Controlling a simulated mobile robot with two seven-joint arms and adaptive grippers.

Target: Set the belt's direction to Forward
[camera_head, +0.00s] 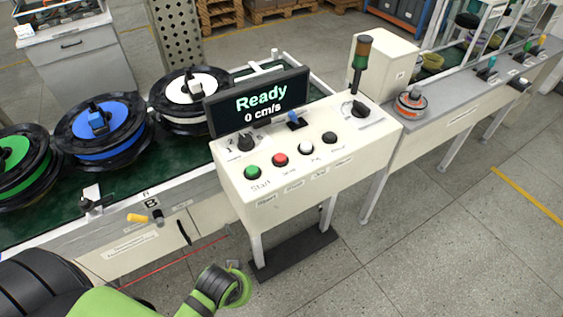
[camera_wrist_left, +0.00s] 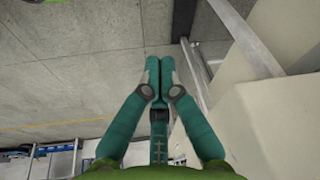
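The white control panel (camera_head: 300,180) stands in the middle of the head view. Its screen (camera_head: 262,104) reads "Ready" and "0 cm/s". On its top are a black knob (camera_head: 246,142) at the left, a small blue switch (camera_head: 295,121) in the middle and a black knob (camera_head: 358,109) at the right. I cannot read which one sets direction. In the left wrist view my left gripper (camera_wrist_left: 159,62) has its teal fingers together, with nothing visible between them, above the floor. My green left arm shows low in the head view, below the panel. My right gripper is out of view.
The panel's front row holds a green button (camera_head: 252,172), a red button (camera_head: 280,159), a white button (camera_head: 306,147) and a black button (camera_head: 330,138). Left is the green belt (camera_head: 68,208) with several spools. A signal tower (camera_head: 362,65) rises behind the panel. Floor in front is clear.

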